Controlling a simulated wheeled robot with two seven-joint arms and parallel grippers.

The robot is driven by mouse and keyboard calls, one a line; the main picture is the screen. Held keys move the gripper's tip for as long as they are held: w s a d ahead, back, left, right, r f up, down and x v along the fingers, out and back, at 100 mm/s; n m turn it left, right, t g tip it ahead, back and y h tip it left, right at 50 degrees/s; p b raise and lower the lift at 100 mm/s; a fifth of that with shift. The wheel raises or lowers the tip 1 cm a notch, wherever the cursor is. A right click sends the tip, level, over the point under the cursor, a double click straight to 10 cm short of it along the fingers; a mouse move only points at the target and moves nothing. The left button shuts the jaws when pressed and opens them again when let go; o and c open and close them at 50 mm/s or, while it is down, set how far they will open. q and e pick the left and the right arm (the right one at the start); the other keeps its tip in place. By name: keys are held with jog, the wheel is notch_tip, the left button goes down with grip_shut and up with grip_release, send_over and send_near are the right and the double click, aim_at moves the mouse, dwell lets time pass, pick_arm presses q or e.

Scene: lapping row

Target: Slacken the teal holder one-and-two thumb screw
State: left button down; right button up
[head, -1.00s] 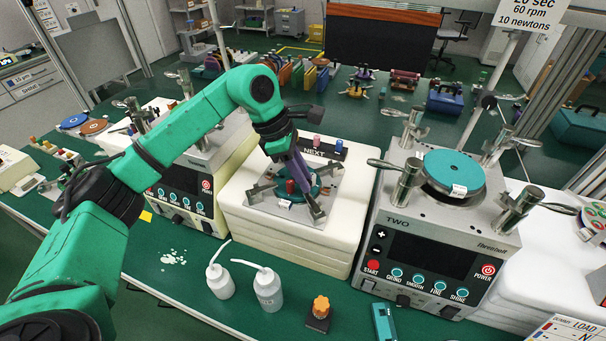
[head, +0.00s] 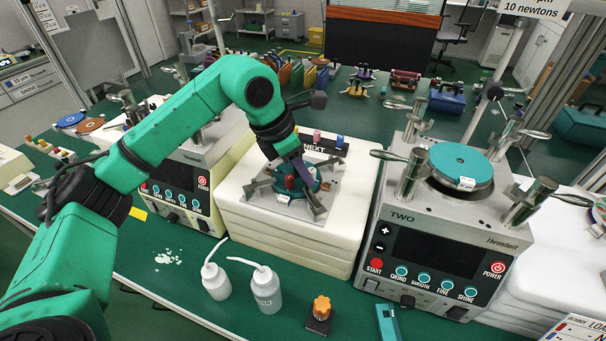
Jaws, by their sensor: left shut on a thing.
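The teal holder (head: 311,181) sits on a grey plate with angled metal clamps, on the white block stand in the middle of the bench. A small red part (head: 290,182) shows at its left side. My left gripper (head: 303,176), with purple fingers, reaches down onto the holder from above and is shut on a thumb screw there. The fingers and wrist hide most of that screw, so its marking cannot be read. My right gripper is not in view.
Machine TWO (head: 431,262) stands close on the right, with a teal disc on top and metal posts. Another machine (head: 178,190) stands on the left. Two white squeeze bottles (head: 267,290) and an orange-knobbed block (head: 320,314) stand in front.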

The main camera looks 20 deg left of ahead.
pick_arm(q)
jog(key=n, duration=0.2)
jog(key=n+t+y+b, duration=0.1)
jog(key=n, duration=0.1)
jog(key=n+y+b, duration=0.1)
jog(key=n, duration=0.1)
jog(key=shift+s+d, duration=0.1)
jog(key=shift+d, duration=0.15)
jog(key=n+y+b, duration=0.1)
jog(key=n, duration=0.2)
jog(key=n+y+b, duration=0.1)
jog(key=n, duration=0.2)
jog(key=shift+d+t, duration=0.2)
jog(key=shift+t, duration=0.1)
jog(key=c, duration=0.7)
grip_release()
jog(key=p+v, duration=0.1)
jog(key=v, duration=1.3)
jog(key=shift+d+r, duration=0.25)
jog(key=shift+r, duration=0.05)
